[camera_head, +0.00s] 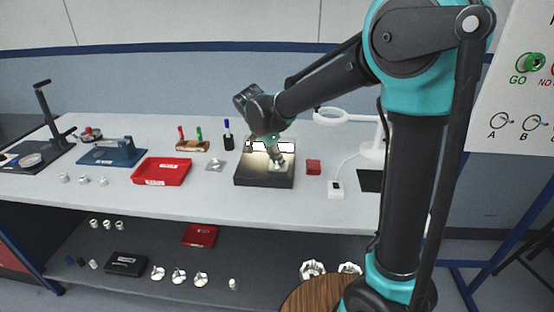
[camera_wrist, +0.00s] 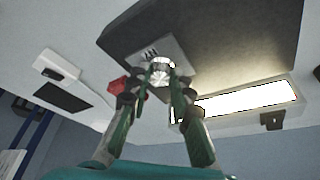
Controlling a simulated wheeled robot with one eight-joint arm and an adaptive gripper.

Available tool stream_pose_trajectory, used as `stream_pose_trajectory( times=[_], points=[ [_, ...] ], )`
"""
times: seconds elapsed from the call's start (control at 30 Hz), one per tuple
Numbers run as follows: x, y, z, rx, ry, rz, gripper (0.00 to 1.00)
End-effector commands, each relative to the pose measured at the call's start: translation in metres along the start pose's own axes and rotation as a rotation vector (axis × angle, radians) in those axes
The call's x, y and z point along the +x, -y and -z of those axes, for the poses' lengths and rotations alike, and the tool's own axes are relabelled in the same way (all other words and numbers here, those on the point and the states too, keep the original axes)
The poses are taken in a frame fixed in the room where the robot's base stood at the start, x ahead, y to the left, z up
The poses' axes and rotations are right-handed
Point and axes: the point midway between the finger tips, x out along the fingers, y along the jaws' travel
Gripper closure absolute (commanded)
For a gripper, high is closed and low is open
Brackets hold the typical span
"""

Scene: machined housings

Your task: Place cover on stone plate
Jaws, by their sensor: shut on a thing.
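The stone plate (camera_head: 262,183) is a thick dark block on the bench, in the middle of the head view. It fills the upper part of the wrist view (camera_wrist: 225,35). My gripper (camera_head: 277,161) is over its right half. In the wrist view, my gripper's two fingers (camera_wrist: 160,80) are shut on the round metal boss of the cover (camera_wrist: 170,46), which has a square, light grey base with dark marks. The cover's base lies at or just above the stone surface; I cannot tell if it touches. The fingers partly hide the boss.
A lit bar (camera_head: 270,147) stands at the plate's back edge. A red box (camera_head: 313,167) and a white device (camera_head: 335,188) are to the right, near a magnifier lamp (camera_head: 372,148). A square metal piece (camera_head: 215,165) and a red tray (camera_head: 162,171) are left. Bench in front is clear.

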Motion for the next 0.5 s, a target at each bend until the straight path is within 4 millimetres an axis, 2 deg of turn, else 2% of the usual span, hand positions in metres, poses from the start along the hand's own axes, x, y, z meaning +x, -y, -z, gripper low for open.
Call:
stream_pose_trajectory(
  times=[0.17,0.2,0.33,0.5],
  points=[
    [0.0018,0.0001,-0.0007,0.000,0.000,0.000,1.00],
    [0.0017,0.0002,-0.0007,0.000,0.000,0.000,0.76],
    [0.0015,0.0001,-0.0006,0.000,0.000,0.000,0.59],
    [0.0015,0.0000,-0.0006,0.000,0.000,0.000,0.58]
  ],
)
